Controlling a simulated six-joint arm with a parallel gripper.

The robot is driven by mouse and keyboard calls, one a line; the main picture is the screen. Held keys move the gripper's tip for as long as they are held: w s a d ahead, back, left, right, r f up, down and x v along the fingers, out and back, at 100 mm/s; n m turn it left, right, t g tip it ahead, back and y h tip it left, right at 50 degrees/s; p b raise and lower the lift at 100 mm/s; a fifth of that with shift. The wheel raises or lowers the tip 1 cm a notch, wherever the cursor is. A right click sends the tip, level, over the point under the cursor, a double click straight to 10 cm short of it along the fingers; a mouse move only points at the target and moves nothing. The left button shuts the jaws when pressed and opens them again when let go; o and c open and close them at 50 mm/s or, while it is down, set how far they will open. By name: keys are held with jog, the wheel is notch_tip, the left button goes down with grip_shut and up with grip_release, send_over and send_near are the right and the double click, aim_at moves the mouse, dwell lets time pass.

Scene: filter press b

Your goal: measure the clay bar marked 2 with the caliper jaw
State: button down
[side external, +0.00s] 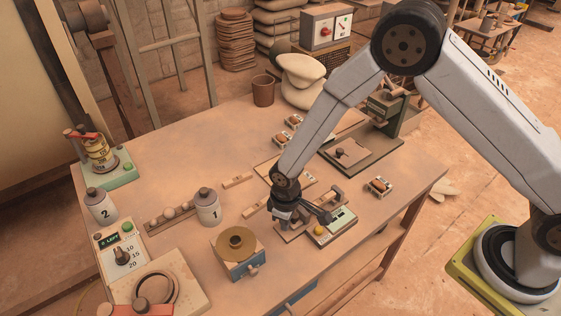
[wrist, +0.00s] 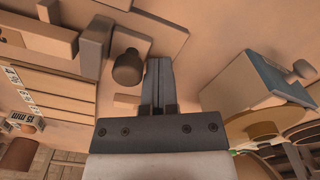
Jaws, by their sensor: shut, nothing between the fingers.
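My gripper (side external: 284,216) is low over the table beside the caliper fixture. In the wrist view its two dark fingers (wrist: 158,75) are together with nothing between them. The caliper fixture (side external: 335,227) has a pale base with a green panel, a yellow button and dark upright jaw parts; my gripper hides part of it. In the wrist view a grey upright block (wrist: 94,46) and a dark round knob (wrist: 127,68) stand left of the fingers. Small tan bars lie on the table, one at the left (side external: 237,181) and one nearer my gripper (side external: 254,209). I cannot read a 2 on any bar.
Bottles marked 1 (side external: 207,207) and 2 (side external: 100,206) stand further left. A press stand (side external: 386,106) is behind to the right.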

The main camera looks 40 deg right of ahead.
jog(key=shift+d, duration=0.6)
dwell(1.1)
jog(key=shift+a, duration=0.45)
dwell(0.5)
jog(key=shift+r, duration=0.15)
notch_tip(320, 180, up, 8)
jog(key=shift+a, duration=0.2)
dwell(1.5)
jog(key=shift+d, duration=0.1)
jog(key=s+d+r+m+t, duration=0.1)
jog(key=s+d+r+m, duration=0.2)
jog(key=s+d+r, duration=0.2)
jog(key=s+d+r+m+t, duration=0.1)
jog(key=s+d+r+m, duration=0.2)
jog(key=d, duration=0.8)
jog(key=s+r, duration=0.2)
jog(key=s, duration=0.1)
jog(key=shift+s+d+r+t, duration=0.2)
jog(key=shift+d+t, duration=0.1)
jog(key=shift+d, duration=0.1)
dwell(0.6)
